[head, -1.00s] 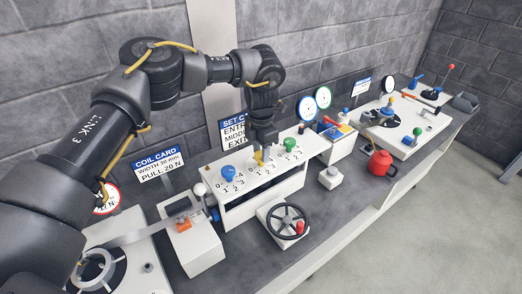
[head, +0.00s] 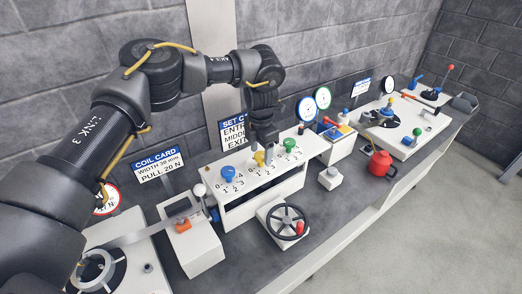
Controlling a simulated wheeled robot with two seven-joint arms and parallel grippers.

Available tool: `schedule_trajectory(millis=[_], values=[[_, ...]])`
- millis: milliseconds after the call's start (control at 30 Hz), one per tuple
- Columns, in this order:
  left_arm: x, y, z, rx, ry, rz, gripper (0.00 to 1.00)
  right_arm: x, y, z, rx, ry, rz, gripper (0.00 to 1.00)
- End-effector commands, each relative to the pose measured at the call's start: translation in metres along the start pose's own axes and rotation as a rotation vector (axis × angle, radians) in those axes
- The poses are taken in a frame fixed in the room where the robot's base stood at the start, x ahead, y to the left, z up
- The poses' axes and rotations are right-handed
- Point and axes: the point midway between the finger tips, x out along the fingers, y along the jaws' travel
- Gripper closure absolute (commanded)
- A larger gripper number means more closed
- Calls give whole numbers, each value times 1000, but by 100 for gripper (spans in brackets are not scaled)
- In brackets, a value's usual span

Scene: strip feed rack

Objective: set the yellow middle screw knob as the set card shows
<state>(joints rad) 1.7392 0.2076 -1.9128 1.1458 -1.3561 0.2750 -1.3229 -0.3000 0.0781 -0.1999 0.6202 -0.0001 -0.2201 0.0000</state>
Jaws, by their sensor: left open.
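The yellow middle screw knob (head: 259,158) stands on top of the white rack box, between the blue knob (head: 228,173) and the green knob (head: 289,145). Printed scale numbers surround the knobs. My left gripper (head: 267,143) points down just above and beside the yellow knob; it is open and appears clear of the knob. The set card (head: 232,133) stands behind the box, partly hidden by my left arm; its lines for entry, middle and exit show, but their values are covered. My right gripper is out of view.
A black handwheel (head: 287,222) with a red grip stands in front of the box. The coil card (head: 158,164) stands at left. Two round gauges (head: 307,108) stand behind right. A red kettle-like pot (head: 380,163) sits near the right front edge.

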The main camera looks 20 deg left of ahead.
Motion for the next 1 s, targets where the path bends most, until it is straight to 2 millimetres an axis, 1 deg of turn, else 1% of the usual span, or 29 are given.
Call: schedule_trajectory(millis=[167, 267, 467, 500, 600, 700, 833, 1000], values=[[-3, 0, 0, 1, -1, 1, 42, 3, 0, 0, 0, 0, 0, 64], [-15, 0, 1, 0, -2, 1, 42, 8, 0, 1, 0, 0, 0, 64], [-54, 0, 1, 0, -4, 2, 42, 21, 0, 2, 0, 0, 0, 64], [-64, 0, 1, 1, -3, 5, 42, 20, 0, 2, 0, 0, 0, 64], [-82, 0, 1, 0, -2, 5, 42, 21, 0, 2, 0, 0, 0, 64], [-96, 0, 1, 0, -1, 3, 42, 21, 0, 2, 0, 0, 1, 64], [-106, 0, 0, 1, 0, 1, 42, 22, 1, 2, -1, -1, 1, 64], [-108, 0, 0, 0, 0, 0, 42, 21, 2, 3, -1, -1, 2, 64]])
